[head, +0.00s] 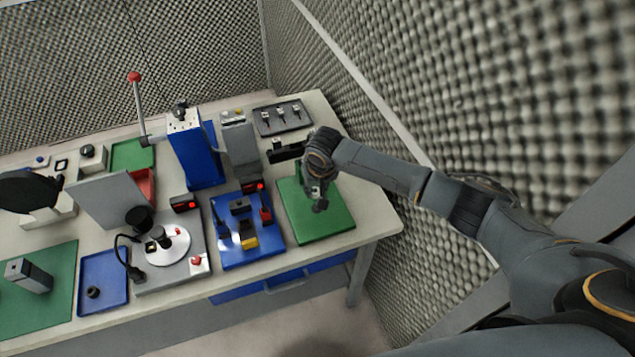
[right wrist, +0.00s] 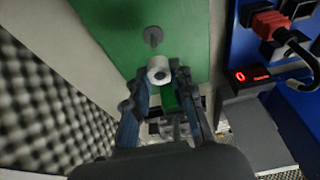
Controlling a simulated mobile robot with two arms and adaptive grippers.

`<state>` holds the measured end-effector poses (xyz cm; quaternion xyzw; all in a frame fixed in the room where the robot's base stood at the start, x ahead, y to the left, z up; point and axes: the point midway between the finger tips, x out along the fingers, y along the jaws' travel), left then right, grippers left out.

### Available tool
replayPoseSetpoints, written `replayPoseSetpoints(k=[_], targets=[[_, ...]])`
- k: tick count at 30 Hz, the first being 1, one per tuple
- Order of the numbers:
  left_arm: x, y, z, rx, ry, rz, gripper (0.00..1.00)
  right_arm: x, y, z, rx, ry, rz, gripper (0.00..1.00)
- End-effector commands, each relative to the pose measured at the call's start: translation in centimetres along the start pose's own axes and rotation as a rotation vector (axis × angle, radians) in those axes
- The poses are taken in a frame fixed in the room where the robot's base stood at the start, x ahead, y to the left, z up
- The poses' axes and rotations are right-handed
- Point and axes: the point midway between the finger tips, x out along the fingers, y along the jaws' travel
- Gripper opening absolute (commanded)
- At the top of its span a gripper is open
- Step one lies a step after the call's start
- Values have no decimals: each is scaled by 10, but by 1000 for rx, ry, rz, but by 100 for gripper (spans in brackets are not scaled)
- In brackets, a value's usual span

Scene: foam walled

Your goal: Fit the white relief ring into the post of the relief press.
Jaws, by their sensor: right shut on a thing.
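My right gripper (head: 318,192) is over the green mat (head: 335,229) at the right end of the bench. In the right wrist view the gripper (right wrist: 159,78) is shut on the white relief ring (right wrist: 158,69), a short white cylinder with a dark centre. A grey round-headed piece (right wrist: 152,36) shows just beyond the ring over the green mat; I cannot tell the gap between them. A blue upright press (head: 197,157) with a red-knobbed lever stands at the back of the bench. I cannot tell which part is the relief press's post. My left gripper is not in view.
A blue fixture plate (head: 258,256) lies left of the green mat. A grey upright unit (head: 240,148) and a dark tray with several small parts (head: 282,117) stand behind. A foam wall (head: 480,80) runs close on the right. The bench's front edge is near the mat.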

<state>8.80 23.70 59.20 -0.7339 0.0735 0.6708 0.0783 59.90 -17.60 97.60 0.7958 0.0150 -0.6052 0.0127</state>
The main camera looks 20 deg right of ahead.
Motion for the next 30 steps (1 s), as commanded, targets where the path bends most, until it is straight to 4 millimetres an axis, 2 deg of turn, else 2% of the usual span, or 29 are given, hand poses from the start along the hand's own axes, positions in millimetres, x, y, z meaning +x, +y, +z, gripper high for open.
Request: replayPoseSetpoints(k=[1,7,30], targets=[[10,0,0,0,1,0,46,10,-2,4,-2,-1,0,7],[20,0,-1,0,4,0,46,19,-5,9,-1,-2,0,7],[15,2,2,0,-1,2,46,18,-5,10,1,-5,1,7]])
